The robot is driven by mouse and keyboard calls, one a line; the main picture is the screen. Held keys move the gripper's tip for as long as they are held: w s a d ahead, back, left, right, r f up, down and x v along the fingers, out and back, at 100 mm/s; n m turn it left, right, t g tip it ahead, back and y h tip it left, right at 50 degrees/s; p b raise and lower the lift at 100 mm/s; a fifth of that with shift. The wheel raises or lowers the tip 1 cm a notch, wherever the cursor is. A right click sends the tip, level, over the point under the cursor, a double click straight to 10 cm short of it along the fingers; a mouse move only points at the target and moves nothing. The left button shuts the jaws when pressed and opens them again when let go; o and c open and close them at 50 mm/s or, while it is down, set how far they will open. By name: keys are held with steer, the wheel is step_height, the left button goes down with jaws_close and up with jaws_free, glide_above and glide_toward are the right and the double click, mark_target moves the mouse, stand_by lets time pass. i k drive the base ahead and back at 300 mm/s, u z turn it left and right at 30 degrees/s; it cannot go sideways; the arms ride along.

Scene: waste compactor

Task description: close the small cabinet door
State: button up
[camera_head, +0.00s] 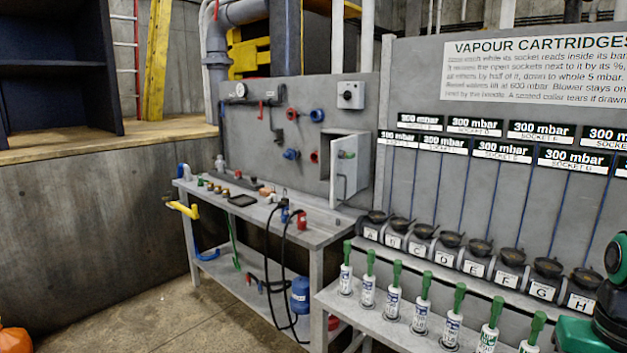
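A small grey cabinet (347,138) is mounted on the right part of the grey wall panel above the workbench. Its pale door (363,172) appears to stand open, jutting out from the panel at the right. A slim upright handle shape and a small green part show at the front of the cabinet. The hinge side and the exact opening angle are hard to tell at this size. Green and black parts of my arm show at the lower right edge, well apart from the cabinet. My gripper's fingers are not in view.
The workbench (262,212) below the cabinet holds small fittings, black cables and a red part. At right, a lower bench (375,318) carries several green-topped cartridges below lettered sockets and a sign board (535,75). Concrete floor (160,320) is open at the lower left.

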mark_target(343, 170)
steer(key=u, duration=0.1)
steer(key=i, duration=1)
steer(key=z, duration=0.05)
